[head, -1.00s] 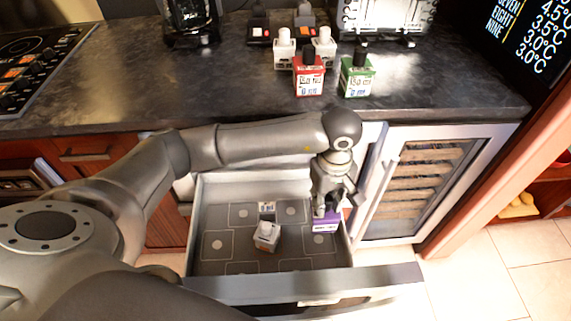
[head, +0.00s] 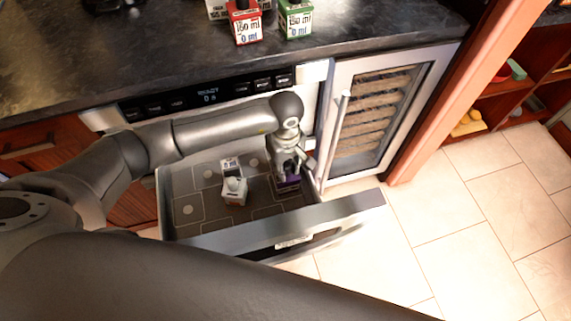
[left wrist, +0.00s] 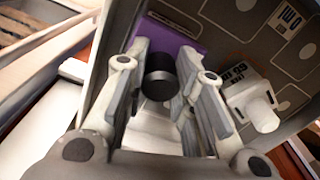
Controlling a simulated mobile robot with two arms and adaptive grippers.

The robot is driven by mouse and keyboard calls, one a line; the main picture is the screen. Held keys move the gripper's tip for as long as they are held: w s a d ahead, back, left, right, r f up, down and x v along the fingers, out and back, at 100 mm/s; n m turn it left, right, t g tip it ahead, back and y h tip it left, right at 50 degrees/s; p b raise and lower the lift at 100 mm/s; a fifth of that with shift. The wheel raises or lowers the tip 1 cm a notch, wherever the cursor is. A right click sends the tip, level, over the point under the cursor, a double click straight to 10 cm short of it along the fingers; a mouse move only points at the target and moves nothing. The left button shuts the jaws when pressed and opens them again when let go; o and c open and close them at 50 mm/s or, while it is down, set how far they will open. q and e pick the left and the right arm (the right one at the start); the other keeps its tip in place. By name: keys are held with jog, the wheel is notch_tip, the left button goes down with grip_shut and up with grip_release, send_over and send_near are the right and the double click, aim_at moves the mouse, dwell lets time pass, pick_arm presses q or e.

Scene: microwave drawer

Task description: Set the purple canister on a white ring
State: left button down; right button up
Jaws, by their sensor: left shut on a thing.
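The purple canister (head: 288,185) is in the open drawer (head: 250,235), near its right wall. In the left wrist view it has a purple body (left wrist: 176,36) and a round black cap (left wrist: 159,76). My left gripper (head: 287,172) reaches down over it and is shut on its cap; the fingers (left wrist: 160,95) stand either side of the cap. The drawer's dark floor carries pale outlined areas with light round marks (head: 187,209). The floor under the canister is hidden, so I cannot tell whether it rests on a mark. My right gripper is out of view.
A white canister (head: 235,189) stands in the middle of the drawer, with another white item (head: 231,166) behind it. Red (head: 247,25) and green (head: 295,18) canisters stand on the counter above. A glass-door cooler (head: 365,115) is at the right.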

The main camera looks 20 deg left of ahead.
pick_arm(q)
jog(key=shift+f, duration=0.15)
jog(key=c, duration=1.2)
grip_release()
jog(key=shift+c, duration=0.2)
notch_tip(320, 180, up, 12)
jog(key=shift+r, duration=0.2)
